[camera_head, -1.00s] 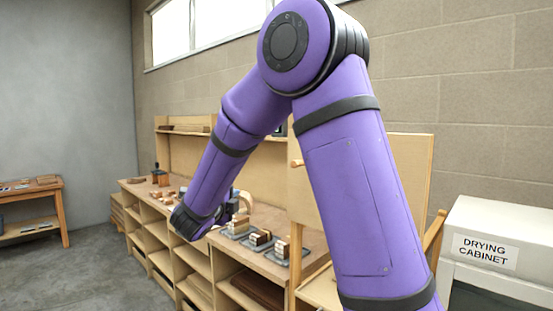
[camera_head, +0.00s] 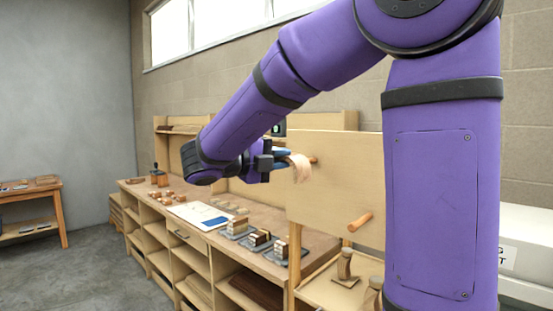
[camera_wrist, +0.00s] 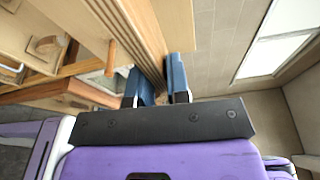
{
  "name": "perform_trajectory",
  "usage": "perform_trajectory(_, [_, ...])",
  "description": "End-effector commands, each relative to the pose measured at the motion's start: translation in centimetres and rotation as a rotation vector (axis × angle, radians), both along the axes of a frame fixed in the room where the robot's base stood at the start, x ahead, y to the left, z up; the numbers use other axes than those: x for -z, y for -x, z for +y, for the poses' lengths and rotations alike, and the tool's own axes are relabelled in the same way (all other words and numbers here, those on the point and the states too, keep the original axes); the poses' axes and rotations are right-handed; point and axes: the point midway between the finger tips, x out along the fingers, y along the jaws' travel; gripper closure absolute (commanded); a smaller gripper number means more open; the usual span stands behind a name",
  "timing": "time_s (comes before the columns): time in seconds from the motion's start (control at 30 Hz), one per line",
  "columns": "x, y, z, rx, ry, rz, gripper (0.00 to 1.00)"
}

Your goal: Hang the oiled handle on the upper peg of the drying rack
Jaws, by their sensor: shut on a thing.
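The handle (camera_head: 300,168) is a pale, curved wooden piece. My gripper (camera_head: 286,158) is shut on it, in front of the drying rack's upright board (camera_head: 335,195). The upper peg (camera_head: 314,160) shows just right of the handle; I cannot tell whether the handle is around it or only beside it. The lower peg (camera_head: 360,222) is bare and sticks out below and to the right. In the wrist view, a striped laminated wooden band (camera_wrist: 146,32) runs down to my blue fingers (camera_wrist: 160,88), which hide where it is gripped.
Below the rack board are wooden pieces on a shelf (camera_head: 346,268). The bench (camera_head: 185,197) to the left holds a paper sheet (camera_head: 200,215), small stacked blocks (camera_head: 260,238) and other parts. A white cabinet (camera_head: 525,235) stands at the right, partly behind my arm.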

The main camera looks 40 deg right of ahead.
Motion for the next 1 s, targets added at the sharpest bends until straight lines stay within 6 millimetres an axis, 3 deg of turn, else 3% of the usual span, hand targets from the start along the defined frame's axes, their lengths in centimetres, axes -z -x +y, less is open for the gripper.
perform_trajectory(1.0, [0.3,-0.9,-6.1,0.000,0.001,-0.001,1.00])
